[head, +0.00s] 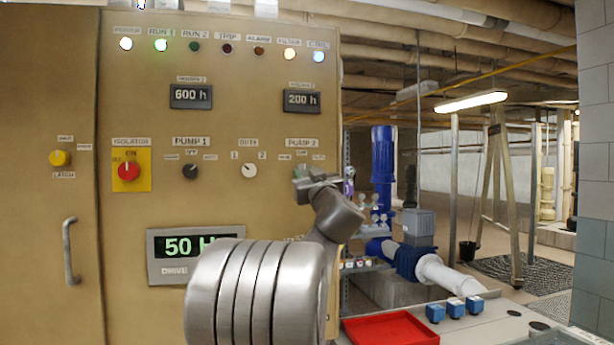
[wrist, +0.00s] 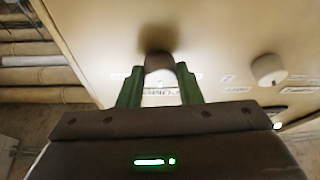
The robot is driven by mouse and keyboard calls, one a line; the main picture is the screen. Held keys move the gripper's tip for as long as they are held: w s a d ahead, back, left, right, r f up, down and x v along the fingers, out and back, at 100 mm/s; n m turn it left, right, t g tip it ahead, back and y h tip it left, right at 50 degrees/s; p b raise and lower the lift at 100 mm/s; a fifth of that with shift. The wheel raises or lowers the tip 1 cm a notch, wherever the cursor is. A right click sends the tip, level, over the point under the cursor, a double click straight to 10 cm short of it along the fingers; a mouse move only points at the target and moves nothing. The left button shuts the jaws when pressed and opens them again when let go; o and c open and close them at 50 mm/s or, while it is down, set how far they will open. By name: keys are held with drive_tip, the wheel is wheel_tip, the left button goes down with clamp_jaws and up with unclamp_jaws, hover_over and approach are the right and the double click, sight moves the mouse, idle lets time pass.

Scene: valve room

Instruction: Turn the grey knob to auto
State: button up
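The grey knob (wrist: 159,66) shows in the wrist view between the two green fingers of my gripper (wrist: 159,80). The fingers stand apart on either side of it, and a gap shows at the left finger. I cannot tell whether the right finger touches it. The knob's pointer direction cannot be made out. In the head view my gripper (head: 303,184) is at the cabinet face just below the PUMP 2 label (head: 302,143) and hides the knob. Small position labels above it are too blurred to read surely.
On the cabinet (head: 215,120), the pale DUTY knob (head: 249,171) is left of my gripper; it also shows in the wrist view (wrist: 268,69). Further left are the black PUMP 1 knob (head: 190,171) and red isolator (head: 128,171). A red tray (head: 390,328) lies lower right.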

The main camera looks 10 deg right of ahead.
drive_tip(key=shift+m+p, duration=0.3)
drive_tip(key=shift+m, duration=0.3)
drive_tip(key=m+h, duration=0.1)
drive_tip(key=m+h+p, duration=0.1)
drive_tip(key=m, duration=0.1)
drive_tip(key=shift+a+r, duration=0.1)
drive_tip(key=shift+a, duration=0.1)
drive_tip(key=m+h, duration=0.1)
drive_tip(key=m, duration=0.1)
drive_tip(key=shift+a+m+h, duration=0.1)
drive_tip(key=shift+m+h, duration=0.2)
drive_tip(key=shift+m, duration=0.1)
drive_tip(key=m+h, duration=0.2)
drive_tip(key=m, duration=0.1)
drive_tip(key=shift+a+b, duration=0.1)
drive_tip(key=shift+b, duration=0.25)
drive_tip(key=shift+m+h+b, duration=0.3)
drive_tip(key=shift+m+b, duration=0.15)
drive_tip(key=shift+m, duration=0.55)
drive_tip(key=shift+m+g+h+b, duration=0.4)
drive_tip(key=shift+m+b, duration=0.05)
drive_tip(key=shift+m, duration=0.25)
drive_tip(key=o, duration=1)
